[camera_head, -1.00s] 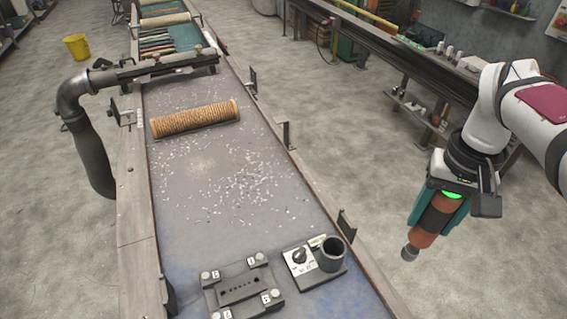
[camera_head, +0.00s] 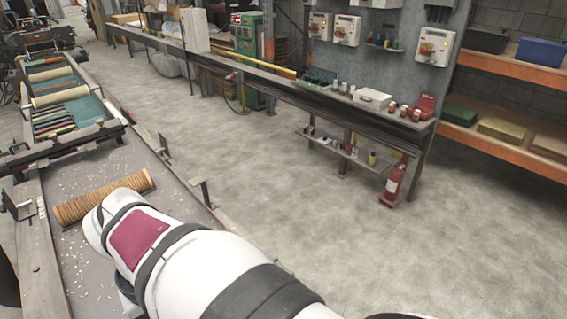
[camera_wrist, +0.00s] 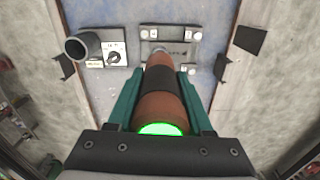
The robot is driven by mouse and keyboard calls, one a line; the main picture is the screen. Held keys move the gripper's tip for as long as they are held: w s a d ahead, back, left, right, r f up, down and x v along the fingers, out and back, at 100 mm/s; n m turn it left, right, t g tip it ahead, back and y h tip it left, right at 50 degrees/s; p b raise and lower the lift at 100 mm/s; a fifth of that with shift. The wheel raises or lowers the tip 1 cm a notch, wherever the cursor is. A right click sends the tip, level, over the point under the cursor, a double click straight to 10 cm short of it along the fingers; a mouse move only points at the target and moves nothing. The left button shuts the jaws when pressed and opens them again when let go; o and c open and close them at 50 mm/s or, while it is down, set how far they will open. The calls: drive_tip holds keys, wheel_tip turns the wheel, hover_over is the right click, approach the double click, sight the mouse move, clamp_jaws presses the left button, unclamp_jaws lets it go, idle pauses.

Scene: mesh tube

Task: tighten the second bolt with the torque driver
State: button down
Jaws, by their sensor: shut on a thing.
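The torque driver (camera_wrist: 163,108), orange-brown with a black band and a green light ring at its rear, is held between the teal fingers of my gripper (camera_wrist: 160,80) in the wrist view. My gripper is shut on it. Its nose points toward a dark grey bolt plate (camera_wrist: 168,53) with pale labelled bolts at its corners. The driver hides the plate's near left corner. I cannot tell whether the nose touches a bolt or which bolt is the second. In the head view my white arm covers this end of the bench, hiding plate, driver and gripper.
Left of the plate stand a dial box (camera_wrist: 115,58) and a dark round cup (camera_wrist: 82,46). Dark brackets (camera_wrist: 222,68) line the bench edges. A tan mesh roll (camera_head: 78,208) lies farther along the bench, partly behind my arm.

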drive_tip(key=s+a+f+n, duration=0.25)
drive_tip(key=s+a, duration=0.25)
drive_tip(key=s, duration=0.3)
drive_tip(key=shift+a+f, duration=0.1)
drive_tip(key=shift+f, duration=3.65)
idle(0.4)
idle(0.4)
wheel_tip(320, 180, up, 6)
idle(0.7)
